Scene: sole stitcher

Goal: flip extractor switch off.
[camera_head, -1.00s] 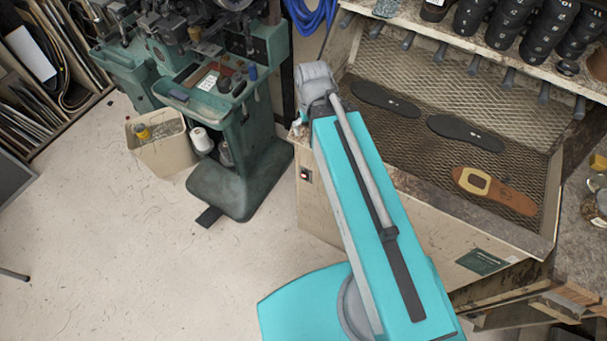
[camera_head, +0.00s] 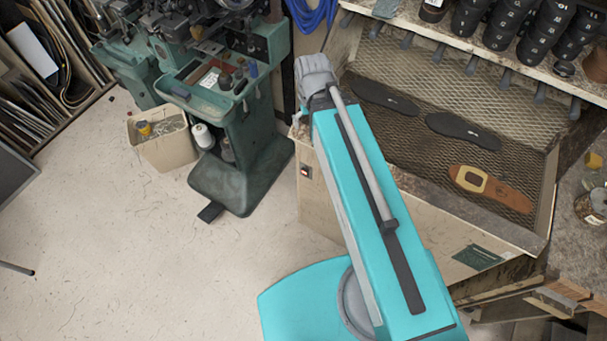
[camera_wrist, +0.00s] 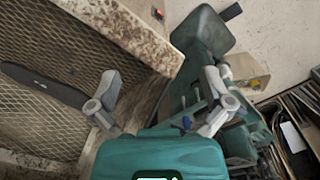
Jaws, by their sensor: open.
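The extractor switch (camera_head: 305,172) is a small plate with a red part, on the left end panel of the mesh-topped bench (camera_head: 400,205). It shows small near the top of the wrist view (camera_wrist: 157,13), on the edge of the pale panel. My gripper (camera_wrist: 160,80) is open and empty in the wrist view, its two fingers spread wide. The switch lies beyond the fingertips, apart from them.
A green stitching machine (camera_head: 235,140) stands left of the bench, with a bin (camera_head: 165,150) beside it. Dark soles and a brown sole (camera_head: 490,187) lie on the mesh. Open floor (camera_head: 130,240) lies at front left.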

